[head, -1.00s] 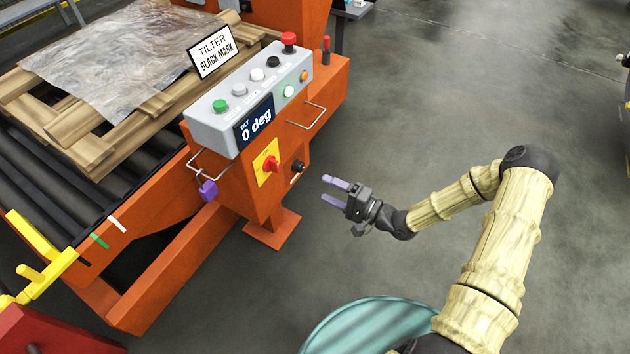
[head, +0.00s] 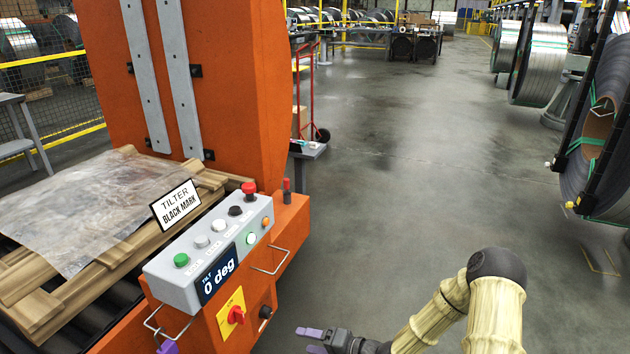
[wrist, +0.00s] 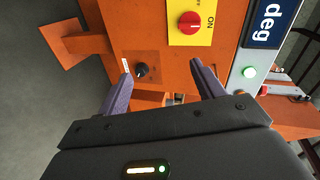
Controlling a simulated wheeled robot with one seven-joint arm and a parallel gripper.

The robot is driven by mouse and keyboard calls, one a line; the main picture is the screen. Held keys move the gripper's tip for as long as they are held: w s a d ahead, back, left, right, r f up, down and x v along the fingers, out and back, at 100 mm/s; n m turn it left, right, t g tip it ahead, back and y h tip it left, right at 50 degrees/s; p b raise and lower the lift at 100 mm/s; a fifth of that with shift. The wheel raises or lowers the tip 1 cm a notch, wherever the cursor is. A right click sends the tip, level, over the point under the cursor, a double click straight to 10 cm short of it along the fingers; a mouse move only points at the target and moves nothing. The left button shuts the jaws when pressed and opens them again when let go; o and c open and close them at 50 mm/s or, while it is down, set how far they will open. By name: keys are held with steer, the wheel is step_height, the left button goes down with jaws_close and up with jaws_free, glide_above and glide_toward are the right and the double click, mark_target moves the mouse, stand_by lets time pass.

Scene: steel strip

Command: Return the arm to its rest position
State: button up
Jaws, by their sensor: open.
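My arm (head: 495,310) is bent at the lower right of the head view, with pale ribbed covers and dark joints. My gripper (head: 308,340) shows at the bottom edge of that view, its purple fingers pointing left toward the orange tilter. In the wrist view my gripper (wrist: 160,80) is open and empty. Between and beyond its fingers are the tilter's orange front, a black knob (wrist: 142,71) and a red switch (wrist: 190,22) on a yellow plate. The fingers appear apart from the panel. The lower part of my arm is cut off by the frame.
The tilter's control box (head: 208,256) reads 0 deg. A wire handle (head: 270,259) sticks out from its front toward my gripper's side. A wooden pallet (head: 35,306) lies left. Open concrete floor (head: 400,190) spreads behind and right; a coil (head: 600,130) stands far right.

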steer(key=s+d+r+n+g+h, duration=0.1)
steer(key=d+r+n+h, duration=0.15)
steer(key=d+h, duration=0.35)
steer(key=s+d+r+n+h, duration=0.1)
steer(key=d+r+h, duration=0.35)
steer(key=d, duration=0.25)
steer(key=s+d+r+g+h, duration=0.2)
steer(key=s+d+r+h, duration=0.1)
steer(key=s+r, duration=0.9)
step_height(320, 180, up, 31)
steer(key=p, duration=3.1)
steer(key=shift+s+f, duration=0.2)
steer(key=shift+s, duration=0.2)
steer(key=shift+m, duration=0.25)
steer(key=shift+c, duration=0.5)
